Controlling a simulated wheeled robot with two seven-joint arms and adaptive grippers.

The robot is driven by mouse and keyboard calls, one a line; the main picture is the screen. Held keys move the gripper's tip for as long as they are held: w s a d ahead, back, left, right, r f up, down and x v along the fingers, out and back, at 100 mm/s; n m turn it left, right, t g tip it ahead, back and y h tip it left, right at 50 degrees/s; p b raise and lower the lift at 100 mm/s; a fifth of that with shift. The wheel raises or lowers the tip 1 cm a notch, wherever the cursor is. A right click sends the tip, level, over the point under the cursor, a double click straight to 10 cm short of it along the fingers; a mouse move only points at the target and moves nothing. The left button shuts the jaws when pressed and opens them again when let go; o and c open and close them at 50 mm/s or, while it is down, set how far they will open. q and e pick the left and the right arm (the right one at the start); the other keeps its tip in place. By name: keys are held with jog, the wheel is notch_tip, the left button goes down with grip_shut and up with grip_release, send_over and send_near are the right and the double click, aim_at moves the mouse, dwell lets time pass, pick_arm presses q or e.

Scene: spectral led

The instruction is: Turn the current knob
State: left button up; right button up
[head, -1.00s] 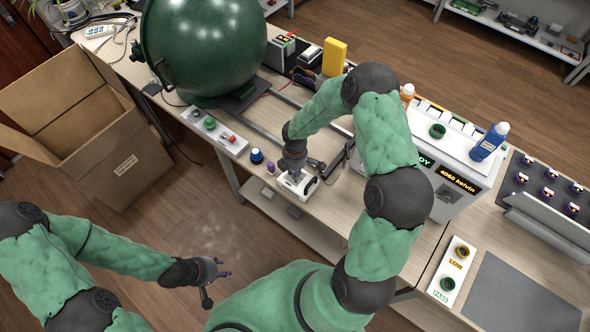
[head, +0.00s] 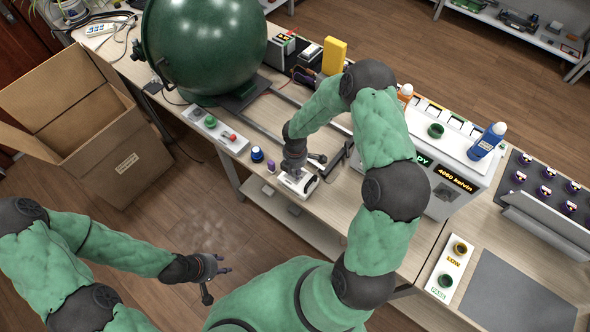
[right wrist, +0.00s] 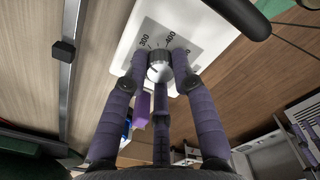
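The current knob (right wrist: 158,70) is a small round silver knob on a grey scale panel with the numbers 300 and 400. It sits on a white control box (head: 297,187) at the front edge of the table. My right gripper (right wrist: 160,72) is over the box, with its purple fingers closed around the knob. In the head view my right gripper (head: 294,172) comes down on the box from above and hides the knob. My left gripper (head: 225,271) is empty and held over the floor at lower left, its fingers spread.
A large green sphere (head: 203,45) stands at the back left of the table (head: 262,125). A white instrument (head: 462,160) is to the right. A cardboard box (head: 120,160) stands on the floor.

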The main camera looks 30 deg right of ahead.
jog(key=o, duration=0.4)
jog(key=shift+c, duration=0.2)
notch_tip(320, 180, up, 12)
dwell(1.0)
